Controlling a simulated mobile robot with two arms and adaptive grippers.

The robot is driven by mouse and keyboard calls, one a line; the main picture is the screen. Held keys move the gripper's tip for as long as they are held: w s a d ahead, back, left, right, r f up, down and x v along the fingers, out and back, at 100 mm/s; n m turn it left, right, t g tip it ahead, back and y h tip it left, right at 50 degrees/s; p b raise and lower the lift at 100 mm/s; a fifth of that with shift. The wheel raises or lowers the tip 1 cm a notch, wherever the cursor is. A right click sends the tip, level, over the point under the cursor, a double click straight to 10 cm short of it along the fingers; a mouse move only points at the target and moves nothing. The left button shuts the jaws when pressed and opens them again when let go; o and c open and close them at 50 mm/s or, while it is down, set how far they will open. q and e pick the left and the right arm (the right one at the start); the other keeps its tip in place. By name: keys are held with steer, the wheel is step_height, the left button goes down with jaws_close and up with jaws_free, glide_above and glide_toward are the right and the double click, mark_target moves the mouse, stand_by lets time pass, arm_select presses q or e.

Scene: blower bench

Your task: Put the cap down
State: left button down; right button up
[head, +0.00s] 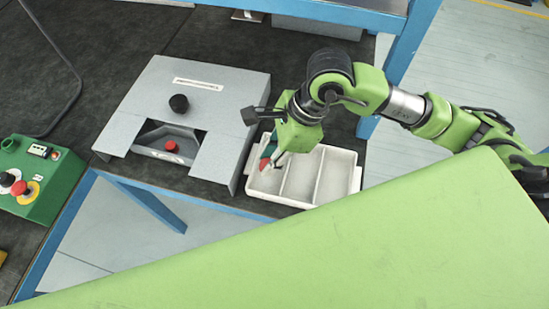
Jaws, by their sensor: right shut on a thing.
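My right gripper (272,158) reaches in from the right and points down over the left compartment of the white tray (357,180). It is shut on a small red thing (264,164), which looks like the cap and is partly hidden by the fingers. I cannot tell whether the red thing touches the tray. Another red piece (171,146) sits in the opening of the grey blower housing (145,95), left of the tray. My left gripper is not in view.
A black knob (179,103) stands on the housing. A green control box (45,175) with a red button lies at the far left. The tray's middle and right compartments look empty. A blue post (410,45) rises behind my right arm.

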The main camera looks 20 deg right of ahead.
steer(key=f, duration=0.1)
steer(key=w+d+f, duration=0.1)
steer(key=w+f, duration=0.1)
steer(key=shift+w+d+f, duration=0.2)
steer(key=shift+d, duration=0.15)
step_height(320, 180, down, 3)
steer(key=shift+w+d+f+p, duration=0.1)
steer(key=shift+w+d+p, duration=0.05)
steer(key=shift+p, duration=0.65)
steer(key=shift+f, duration=0.2)
steer(key=shift+f, duration=0.1)
steer(key=shift+f+b, duration=0.15)
steer(key=shift+b, duration=0.15)
steer(key=o, duration=0.7)
